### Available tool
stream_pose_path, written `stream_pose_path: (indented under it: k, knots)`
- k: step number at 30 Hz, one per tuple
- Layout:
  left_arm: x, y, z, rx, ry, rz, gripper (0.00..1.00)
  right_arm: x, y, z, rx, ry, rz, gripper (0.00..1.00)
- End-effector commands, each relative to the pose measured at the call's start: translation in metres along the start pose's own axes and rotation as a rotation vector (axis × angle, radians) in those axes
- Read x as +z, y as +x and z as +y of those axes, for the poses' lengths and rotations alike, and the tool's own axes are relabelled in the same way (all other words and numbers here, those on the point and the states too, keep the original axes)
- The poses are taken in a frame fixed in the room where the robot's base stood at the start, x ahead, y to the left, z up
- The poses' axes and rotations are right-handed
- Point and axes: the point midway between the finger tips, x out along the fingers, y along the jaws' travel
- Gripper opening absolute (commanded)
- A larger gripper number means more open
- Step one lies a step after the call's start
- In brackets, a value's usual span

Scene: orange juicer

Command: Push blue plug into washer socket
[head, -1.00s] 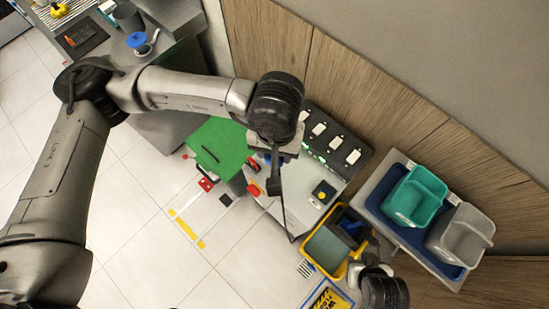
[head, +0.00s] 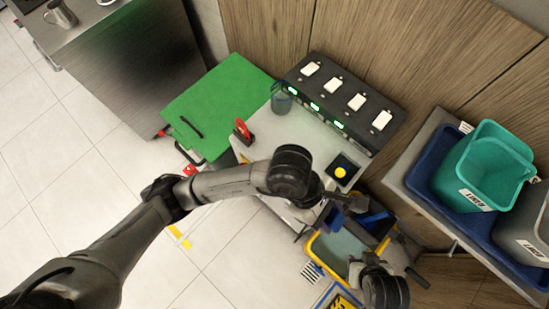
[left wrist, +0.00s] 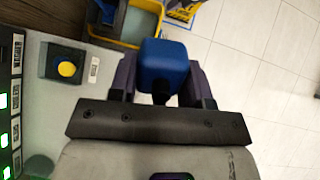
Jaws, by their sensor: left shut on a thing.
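The blue plug (left wrist: 165,70) is a rounded blue block between the two dark fingers of my left gripper (left wrist: 162,82) in the left wrist view. The fingers are shut on its sides. In the head view, my left gripper (head: 333,205) is beyond the front right corner of the grey cabinet top (head: 280,140), near the yellow bucket. A black panel (head: 345,102) with several white switches and green lights stands along the cabinet's back. I cannot tell which part is the washer socket. My right gripper (head: 357,272) is low by the bucket; its jaws are unclear.
A yellow button (head: 341,172) on a black box, a red-handled part (head: 243,130) and a clear cup (head: 281,97) stand on the cabinet. A green board (head: 215,95) lies left of it. The yellow bucket (head: 313,246) and a teal bin (head: 487,165) are to the right.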

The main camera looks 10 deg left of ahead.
Motion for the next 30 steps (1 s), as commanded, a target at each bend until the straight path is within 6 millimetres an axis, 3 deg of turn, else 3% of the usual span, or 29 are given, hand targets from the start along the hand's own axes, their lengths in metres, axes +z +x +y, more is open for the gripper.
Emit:
stream_pose_path:
  k: [1,9,23,30]
  knots:
    - [-0.02,0.028,-0.004,0.043,-0.058,-0.049,0.23,0.01,0.032,-0.002,-0.001,0.001,0.0,0.43]
    - [-0.074,0.093,-0.011,0.348,-0.315,-0.284,0.23,0.036,0.112,-0.006,-0.005,0.006,0.001,0.43]
    - [-0.169,0.178,-0.03,0.714,-0.459,-0.567,0.23,0.071,0.222,-0.011,-0.005,0.006,0.001,0.43]
    - [-0.24,0.221,-0.044,0.954,-0.53,-0.672,0.23,0.089,0.279,-0.011,0.0,0.0,0.0,0.43]
